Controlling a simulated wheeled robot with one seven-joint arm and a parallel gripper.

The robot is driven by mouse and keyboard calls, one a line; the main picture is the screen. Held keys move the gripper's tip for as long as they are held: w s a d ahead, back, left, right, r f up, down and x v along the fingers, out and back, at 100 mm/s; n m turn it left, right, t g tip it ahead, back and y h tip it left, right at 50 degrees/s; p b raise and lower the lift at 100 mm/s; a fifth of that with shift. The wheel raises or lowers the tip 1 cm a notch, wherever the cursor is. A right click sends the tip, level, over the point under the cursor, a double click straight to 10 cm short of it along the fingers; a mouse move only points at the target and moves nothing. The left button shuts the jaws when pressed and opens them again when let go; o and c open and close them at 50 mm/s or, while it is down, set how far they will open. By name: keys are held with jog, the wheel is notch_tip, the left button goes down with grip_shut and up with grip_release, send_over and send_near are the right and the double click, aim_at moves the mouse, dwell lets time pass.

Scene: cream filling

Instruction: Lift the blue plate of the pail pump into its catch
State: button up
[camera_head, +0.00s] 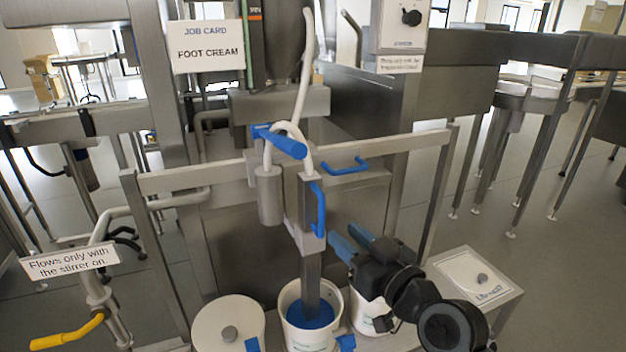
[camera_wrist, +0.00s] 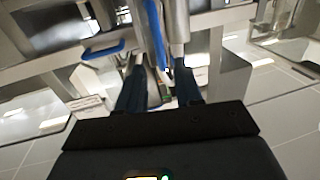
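The blue plate (camera_head: 312,318) sits inside an open white pail (camera_head: 292,335), below a grey vertical column (camera_head: 311,268). An upright blue handle (camera_head: 318,208) is fixed to that column. My gripper (camera_head: 341,234), black with blue fingers, is just right of and slightly below this handle. It is open and empty. In the wrist view the upright handle (camera_wrist: 156,32) shows beyond and between the two fingers (camera_wrist: 160,65); I cannot tell how far off it is. I cannot make out the catch for certain.
A second blue handle (camera_head: 345,168) is on the cross frame, and a blue lever (camera_head: 280,141) is above the column. A lidded pail (camera_head: 228,325) stands left; another pail (camera_head: 370,312) is partly behind my gripper. A small table (camera_head: 505,293) is at right.

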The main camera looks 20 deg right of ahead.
aim_at(324, 210)
jog(key=shift+w+a+r+p, duration=0.15)
jog(key=shift+w+a+r, duration=0.1)
jog(key=shift+w, duration=1.25)
jog(key=shift+w+a+r+p, duration=0.15)
jog(key=shift+w+a+p, duration=0.1)
jog(key=shift+w, duration=1.25)
jog(key=shift+w+a+r+p, duration=0.1)
jog(key=shift+w+a+r, duration=0.15)
jog(key=shift+w, duration=1.25)
jog(key=shift+c, duration=0.4)
jog(key=shift+f, duration=0.1)
grip_shut()
